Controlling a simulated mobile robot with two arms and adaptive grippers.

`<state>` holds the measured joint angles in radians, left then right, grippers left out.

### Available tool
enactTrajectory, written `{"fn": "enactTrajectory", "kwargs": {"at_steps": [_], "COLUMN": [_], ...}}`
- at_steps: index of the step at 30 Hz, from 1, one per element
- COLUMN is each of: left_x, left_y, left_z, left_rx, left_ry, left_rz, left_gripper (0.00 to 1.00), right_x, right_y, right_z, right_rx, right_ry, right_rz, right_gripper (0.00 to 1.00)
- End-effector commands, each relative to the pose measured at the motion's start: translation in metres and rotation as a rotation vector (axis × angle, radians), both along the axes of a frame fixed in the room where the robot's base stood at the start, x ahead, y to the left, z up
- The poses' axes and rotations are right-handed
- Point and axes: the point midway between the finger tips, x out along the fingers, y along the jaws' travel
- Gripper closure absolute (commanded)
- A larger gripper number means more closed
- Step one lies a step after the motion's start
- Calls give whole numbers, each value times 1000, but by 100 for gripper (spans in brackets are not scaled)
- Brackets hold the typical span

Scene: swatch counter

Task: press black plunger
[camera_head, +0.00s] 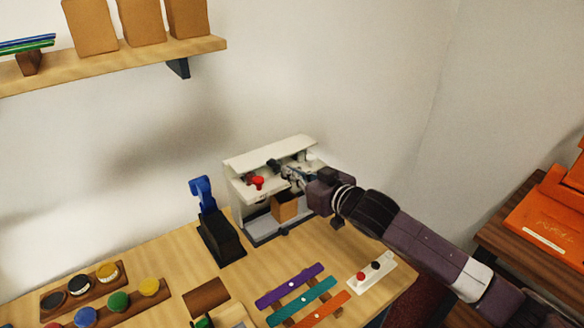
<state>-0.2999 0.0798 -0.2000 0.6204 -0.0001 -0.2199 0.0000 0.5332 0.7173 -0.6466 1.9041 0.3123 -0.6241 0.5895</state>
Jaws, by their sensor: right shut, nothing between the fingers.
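A white machine (240,192) stands at the back of the counter against the wall. A red plunger (257,182) sticks out of its front at the left. A small dark round piece (273,164) shows right of and above the red plunger, at the tip of my right gripper (284,170); I cannot tell whether it is the black plunger or a fingertip. My right gripper is shut and empty, its fingers at the upper front of the machine, covering part of it. I cannot tell whether they touch. My left gripper is out of view.
A brown block (285,208) sits in the machine's lower opening. A black stand with a blue lever (202,190) is at its left. A white plate (371,273) with red and black knobs and coloured strips (301,302) lie in front. A shelf (120,64) hangs above left.

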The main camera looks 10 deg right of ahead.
Motion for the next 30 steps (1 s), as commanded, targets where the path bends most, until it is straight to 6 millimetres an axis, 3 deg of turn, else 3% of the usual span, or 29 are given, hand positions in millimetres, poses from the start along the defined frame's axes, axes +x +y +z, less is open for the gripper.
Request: {"fn": "enactTrajectory", "kwargs": {"at_steps": [11, 13, 21, 30], "left_x": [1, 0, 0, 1], "left_y": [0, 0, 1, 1], "left_z": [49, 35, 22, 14], "left_rx": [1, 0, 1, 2], "left_ry": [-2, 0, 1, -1], "left_rz": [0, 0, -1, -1], "left_gripper": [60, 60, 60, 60], "right_x": [9, -4, -47, -78], "right_y": [-4, -10, -27, -39], "right_z": [47, 38, 50, 61], "right_rx": [2, -1, -2, 1], "right_ry": [-4, -4, -5, -5], "right_rz": [-2, -1, -1, -1], "right_gripper": [100, 100, 100, 100]}}
